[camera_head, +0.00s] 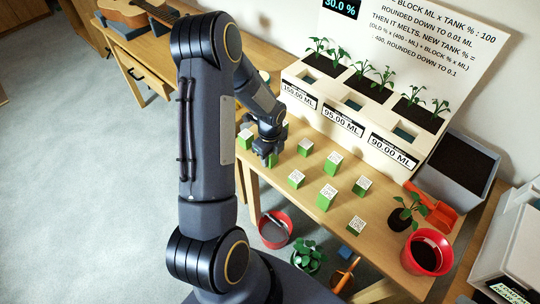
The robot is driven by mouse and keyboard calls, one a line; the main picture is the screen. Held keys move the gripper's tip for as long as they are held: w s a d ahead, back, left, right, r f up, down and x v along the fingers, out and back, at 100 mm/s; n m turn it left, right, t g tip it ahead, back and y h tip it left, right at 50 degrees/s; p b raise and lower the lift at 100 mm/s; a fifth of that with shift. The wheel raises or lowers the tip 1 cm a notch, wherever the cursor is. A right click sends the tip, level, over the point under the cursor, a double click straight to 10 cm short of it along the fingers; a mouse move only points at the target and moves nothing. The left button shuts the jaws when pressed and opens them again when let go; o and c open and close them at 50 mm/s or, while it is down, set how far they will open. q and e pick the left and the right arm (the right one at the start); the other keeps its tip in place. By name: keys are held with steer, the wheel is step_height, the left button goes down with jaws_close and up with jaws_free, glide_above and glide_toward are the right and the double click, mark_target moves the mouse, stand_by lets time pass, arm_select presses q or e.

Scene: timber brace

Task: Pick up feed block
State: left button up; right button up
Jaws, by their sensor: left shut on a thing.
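Several feed blocks, green with white printed labels, stand on the wooden table, such as one (327,197) near the front, one (333,163) behind it and one (357,223) to the right. My left gripper (268,150) points down at the left of this group and is shut on a green feed block (271,160). The gripper partly covers that block, and I cannot tell whether it still touches the table. Other blocks stand close by, one to the left (245,139) and one to the right (305,147). My right gripper is not in view.
A white planter stand (345,112) with seedlings and ML labels stands behind the blocks, under a sign (430,45). A red pot (427,252), a potted plant (402,216) and a grey bin (460,165) are at right. A guitar (125,10) lies at upper left.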

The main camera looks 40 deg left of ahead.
arm_select(q)
steer(key=shift+r, duration=0.55)
step_height(320, 180, up, 3)
steer(key=shift+d+f, duration=0.1)
steer(key=shift+f, duration=0.1)
steer(key=s+d+r+b, duration=0.1)
steer(key=s+d+r, duration=0.8)
steer(key=d, duration=0.1)
steer(key=shift+s+r, duration=0.15)
steer(key=shift+s, duration=0.1)
stand_by(0.3)
